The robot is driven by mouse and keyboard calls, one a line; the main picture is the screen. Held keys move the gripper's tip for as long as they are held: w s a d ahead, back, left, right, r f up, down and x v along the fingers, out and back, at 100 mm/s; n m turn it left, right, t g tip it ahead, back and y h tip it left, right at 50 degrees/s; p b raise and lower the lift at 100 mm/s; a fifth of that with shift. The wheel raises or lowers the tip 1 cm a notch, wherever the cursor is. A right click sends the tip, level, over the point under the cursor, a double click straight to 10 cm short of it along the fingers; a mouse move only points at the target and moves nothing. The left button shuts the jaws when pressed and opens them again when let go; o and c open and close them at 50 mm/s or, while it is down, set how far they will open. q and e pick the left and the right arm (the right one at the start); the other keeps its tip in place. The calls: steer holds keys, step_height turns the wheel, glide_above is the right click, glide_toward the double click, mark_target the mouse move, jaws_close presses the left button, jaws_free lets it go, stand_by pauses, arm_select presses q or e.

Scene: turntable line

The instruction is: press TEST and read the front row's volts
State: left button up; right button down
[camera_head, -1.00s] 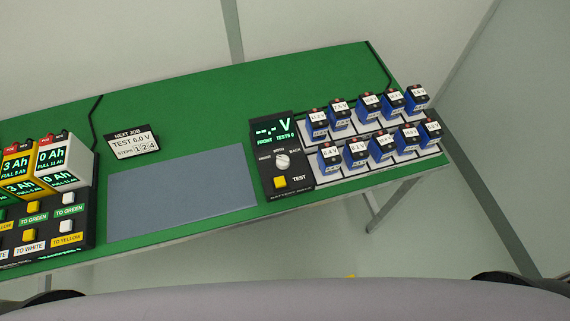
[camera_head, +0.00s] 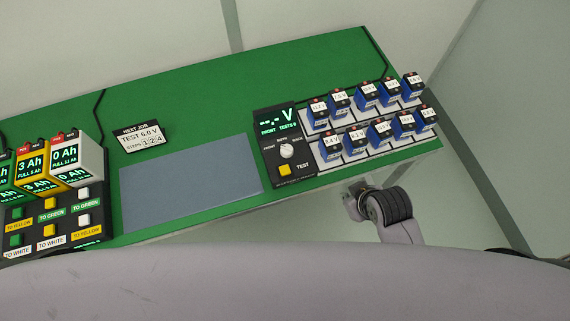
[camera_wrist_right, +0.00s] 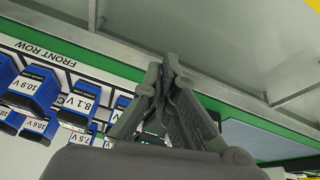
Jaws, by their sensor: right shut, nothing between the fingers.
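The battery tester (camera_head: 268,148) stands on the right part of the green table. Its display (camera_head: 277,119) shows dashes and V, with FRONT and a small tests count below. The yellow TEST button (camera_head: 284,170) is uncovered, under a white knob (camera_head: 287,151). Batteries in the front row (camera_head: 379,131) and back row (camera_head: 366,95) are blue with white labels. The right wrist view shows front-row labels such as 10.9 V (camera_wrist_right: 34,87) and 8.1 V (camera_wrist_right: 79,102). My right gripper (camera_wrist_right: 170,62) is shut and empty, apart from the batteries in that picture. My left gripper is out of view.
A grey mat (camera_head: 190,183) lies left of the tester. A NEXT JOB card (camera_head: 141,137) reads TEST 6.0 V. A button panel (camera_head: 50,222) with coloured battery blocks stands at the left. The table's front edge lies between my right arm and the tester.

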steer(key=w+a+r+n+t+y, duration=0.1)
steer(key=w+a+r+n, duration=0.35)
steer(key=r, duration=0.35)
step_height(320, 180, up, 4)
steer(key=n+y+p, duration=0.1)
steer(key=n+y, duration=0.4)
steer(key=n, duration=2.3)
glide_above(287, 167)
steer(key=shift+r+m, duration=0.1)
steer(key=shift+m, duration=0.15)
step_height(287, 167, down, 7)
steer(key=b, duration=0.7)
steer(key=shift+r, duration=0.1)
steer(key=shift+f+b, duration=0.5)
steer(key=shift+f, duration=0.45)
